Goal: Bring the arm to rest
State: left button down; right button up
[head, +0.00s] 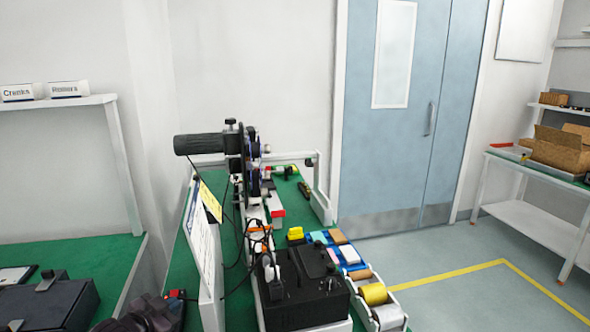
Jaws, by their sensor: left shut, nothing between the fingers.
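My left gripper (176,296) shows at the bottom left of the head view, at the lower end of the picture. It is dark with a small red part near its tip. It is shut and empty, low over the green bench, between a black case and a white upright panel. Part of my left arm is cut off by the bottom edge. My right gripper is not in view.
A black case (50,303) is left of my gripper. A white panel (207,265) stands right of it. Beyond are a black machine (300,290), a motor rig (205,144) and trays of spools (374,294). Open floor (440,250) lies at right before a blue door (400,130).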

pick_arm(q)
jog(key=s+f+n+y, duration=0.1)
jog(key=s+f+n, duration=0.1)
jog(key=s+f, duration=0.3)
jog(key=s+f+n+g+y, duration=0.1)
jog(key=s+f, duration=0.5)
jog(key=s, duration=0.8)
jog(key=s+f+n+y, duration=0.2)
jog(key=s+f, duration=0.4)
jog(key=s, duration=0.4)
jog(key=shift+s+f+n+g, duration=0.2)
jog(key=shift+n+g, duration=0.1)
jog(key=shift+n, duration=0.6)
jog(key=shift+d, duration=0.1)
jog(key=shift+d, duration=0.1)
